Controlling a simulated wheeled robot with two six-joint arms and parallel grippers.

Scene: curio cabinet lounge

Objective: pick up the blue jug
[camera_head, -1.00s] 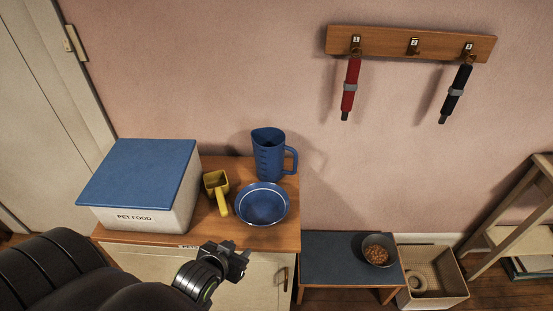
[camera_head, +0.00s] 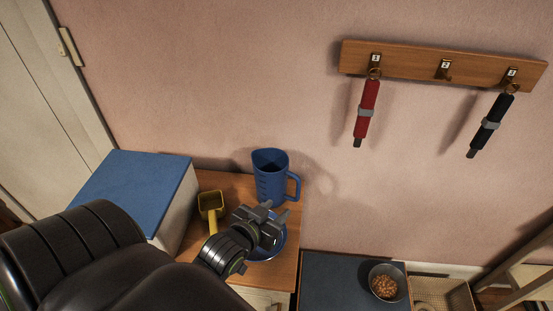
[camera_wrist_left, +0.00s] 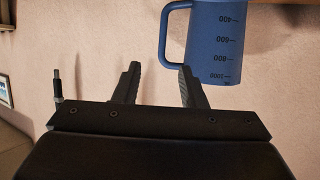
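The blue jug (camera_head: 270,178) stands upright at the back of the wooden cabinet top, close to the wall, with its handle to the right. My left gripper (camera_head: 273,213) is in front of the jug in the head view, over the blue bowl, and does not hold it. In the left wrist view the two fingers (camera_wrist_left: 157,85) are apart with nothing between them. The jug (camera_wrist_left: 213,45) appears upside down there, beyond the fingers and to the right, its handle near the right fingertip. My right gripper is not in view.
A blue bowl (camera_head: 277,251) lies partly hidden under my left gripper. A yellow scoop (camera_head: 211,208) and a blue-lidded box (camera_head: 135,190) stand to the left. A low bench (camera_head: 335,285) holds a food bowl (camera_head: 386,283). Hooks with red and black leads hang on the wall.

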